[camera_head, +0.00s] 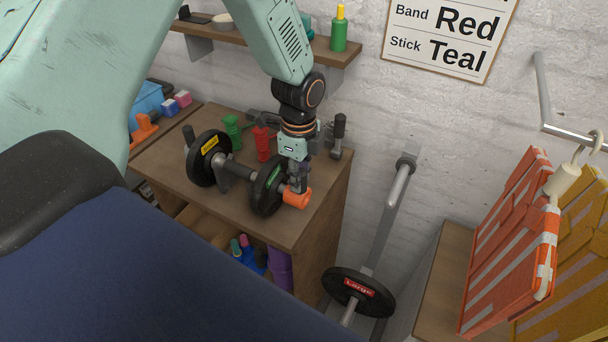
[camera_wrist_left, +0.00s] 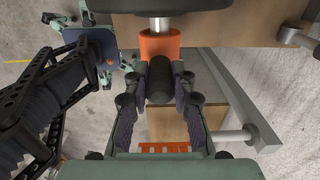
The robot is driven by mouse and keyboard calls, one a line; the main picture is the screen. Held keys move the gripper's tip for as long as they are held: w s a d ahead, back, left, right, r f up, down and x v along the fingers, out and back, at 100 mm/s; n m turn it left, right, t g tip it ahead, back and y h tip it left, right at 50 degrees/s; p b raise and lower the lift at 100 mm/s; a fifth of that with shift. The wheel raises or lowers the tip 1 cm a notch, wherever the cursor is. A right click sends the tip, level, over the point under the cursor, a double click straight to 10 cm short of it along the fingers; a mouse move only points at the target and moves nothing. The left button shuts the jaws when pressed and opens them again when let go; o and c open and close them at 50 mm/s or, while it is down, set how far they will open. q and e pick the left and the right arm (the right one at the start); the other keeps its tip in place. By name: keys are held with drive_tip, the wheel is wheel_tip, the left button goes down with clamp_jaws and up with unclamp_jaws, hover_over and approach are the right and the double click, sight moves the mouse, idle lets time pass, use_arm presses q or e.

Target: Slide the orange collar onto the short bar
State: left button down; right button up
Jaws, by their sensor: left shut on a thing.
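The orange collar (camera_head: 297,198) is at the near right end of the short bar (camera_head: 236,171), just outside a black plate (camera_head: 268,188) with a green label. My left gripper (camera_head: 298,182) is shut on the collar's black grip (camera_wrist_left: 159,82), which lies between its two fingers in the left wrist view. There the collar (camera_wrist_left: 160,44) lines up with the silver end of the bar (camera_wrist_left: 160,23) and meets it. How far the bar enters the collar is hidden. A second black plate (camera_head: 208,158) with a yellow label is on the bar's far end. My right gripper is not in view.
Red (camera_head: 263,144) and green (camera_head: 233,130) objects stand behind the bar on the wooden cabinet top (camera_head: 166,160). A wall rack holds a large black plate (camera_head: 350,291) to the right. Orange-and-white mats (camera_head: 510,243) hang at far right.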

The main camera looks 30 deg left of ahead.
use_arm(q)
drive_tip(key=shift+a, duration=0.7)
drive_tip(key=c, duration=1)
unclamp_jaws()
drive_tip(key=shift+c, duration=0.2)
drive_tip(key=shift+r, duration=0.1)
wheel_tip(320, 180, up, 12)
